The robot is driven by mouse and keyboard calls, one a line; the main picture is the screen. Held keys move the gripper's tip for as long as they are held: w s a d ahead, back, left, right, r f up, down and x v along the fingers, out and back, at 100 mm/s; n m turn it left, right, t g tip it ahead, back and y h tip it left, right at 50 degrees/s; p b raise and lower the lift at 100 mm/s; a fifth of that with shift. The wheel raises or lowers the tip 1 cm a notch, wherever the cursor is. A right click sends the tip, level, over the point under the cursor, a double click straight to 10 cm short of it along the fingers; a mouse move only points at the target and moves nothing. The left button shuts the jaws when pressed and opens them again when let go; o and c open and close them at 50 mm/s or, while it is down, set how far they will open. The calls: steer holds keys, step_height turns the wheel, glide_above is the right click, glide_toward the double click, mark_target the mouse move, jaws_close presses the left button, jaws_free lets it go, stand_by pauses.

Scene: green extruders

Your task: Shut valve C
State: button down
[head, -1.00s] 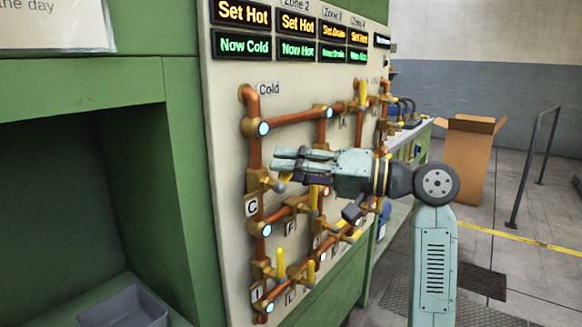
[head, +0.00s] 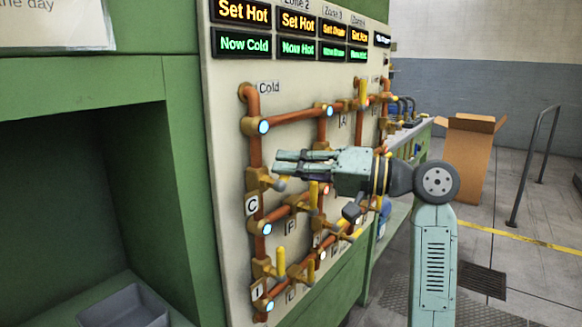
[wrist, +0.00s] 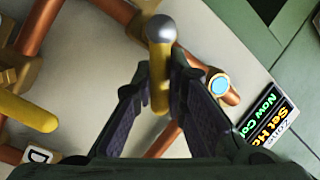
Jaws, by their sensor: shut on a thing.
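Valve C (head: 258,180) is a brass valve on the left copper pipe of the panel, just above the label "C" (head: 252,205). Its yellow handle with a grey ball end shows in the wrist view (wrist: 159,75), between the two fingers, sticking out past them. My gripper (head: 278,163) reaches from the right in front of the panel at valve C and is shut on this handle. The gripper hides part of the handle in the head view.
The panel (head: 228,120) carries other copper pipes, lit round indicators and several yellow-handled valves close below and right of my gripper. Zone displays (head: 243,27) are above. A green cabinet (head: 80,75) is left. A cardboard box (head: 467,165) stands right; floor there is partly clear.

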stand_by(0.4)
steer(key=m, duration=0.1)
steer(key=f+m+p, duration=0.1)
steer(key=m+y, duration=0.1)
steer(key=m, duration=0.1)
steer(key=shift+w+d+f+t, duration=0.15)
steer(key=shift+w+d+t, duration=0.1)
steer(key=shift+t, duration=0.15)
steer(key=shift+f+m+t+y+p, duration=0.15)
steer(key=shift+f+m+t+p, duration=0.25)
steer(key=shift+m, duration=0.5)
steer(key=shift+f+m+t+y+p, duration=0.2)
steer(key=shift+m+p, duration=0.25)
steer(key=shift+m, duration=0.45)
steer(key=c, duration=1.6)
jaws_free()
